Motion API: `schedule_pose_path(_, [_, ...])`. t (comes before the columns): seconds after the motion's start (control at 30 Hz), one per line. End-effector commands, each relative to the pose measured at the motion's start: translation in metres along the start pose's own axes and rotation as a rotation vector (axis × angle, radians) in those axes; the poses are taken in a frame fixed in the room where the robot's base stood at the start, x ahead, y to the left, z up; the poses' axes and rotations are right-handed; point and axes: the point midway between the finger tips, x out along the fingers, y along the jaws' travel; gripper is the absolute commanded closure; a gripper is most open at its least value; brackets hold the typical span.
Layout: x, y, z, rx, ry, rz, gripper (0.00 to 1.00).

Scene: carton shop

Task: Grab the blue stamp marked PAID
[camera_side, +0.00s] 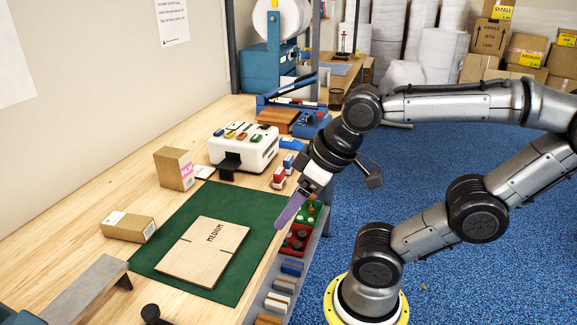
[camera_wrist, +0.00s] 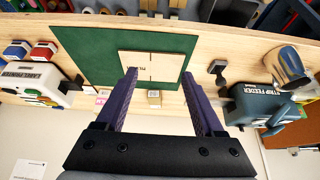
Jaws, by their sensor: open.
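No lettering reading PAID can be made out on any stamp. Blue-and-white stamp-like blocks (camera_side: 291,144) stand on the bench right of the white label printer (camera_side: 243,150), with a red-and-white one (camera_side: 279,178) nearer. In the wrist view a blue one (camera_wrist: 16,52) and a red one (camera_wrist: 43,50) stand at the left beside the printer (camera_wrist: 38,78). Another blue-topped block (camera_side: 291,268) lies in the rail along the bench front. My gripper (camera_side: 288,212) is open and empty, its purple fingers above the bench's front edge; in the wrist view the fingers (camera_wrist: 160,76) frame the carton blank.
A flat carton blank marked MEDIUM (camera_side: 205,252) lies on the green mat (camera_side: 165,258). Small boxes (camera_side: 174,168) stand left of the mat. Red and green trays (camera_side: 297,240) hang along the front edge. A strip feeder (camera_wrist: 262,102) stands at the right in the wrist view.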

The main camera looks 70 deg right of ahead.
Motion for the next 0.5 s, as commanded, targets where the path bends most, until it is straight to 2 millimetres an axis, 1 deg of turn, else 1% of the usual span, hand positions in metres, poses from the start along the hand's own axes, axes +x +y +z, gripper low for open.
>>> schedule_pose_path(0.07, [-0.001,0.0,0.004,0.042,-0.019,0.001,0.3])
schedule_pose_path(0.17, [-0.02,0.0,-0.016,0.119,0.005,0.0,0.3])
schedule_pose_path(0.27, [-0.036,0.003,-0.046,0.213,0.002,0.009,0.3])
schedule_pose_path(0.3, [-0.041,0.007,-0.06,0.26,-0.004,0.018,0.3])
schedule_pose_path(0.37, [-0.047,0.014,-0.082,0.333,-0.016,0.036,0.3])
schedule_pose_path(0.4, [-0.05,0.021,-0.097,0.387,-0.026,0.05,0.3])
schedule_pose_path(0.47, [-0.051,0.034,-0.121,0.472,-0.043,0.074,0.3])
schedule_pose_path(0.5, [-0.051,0.045,-0.137,0.529,-0.056,0.091,0.3])
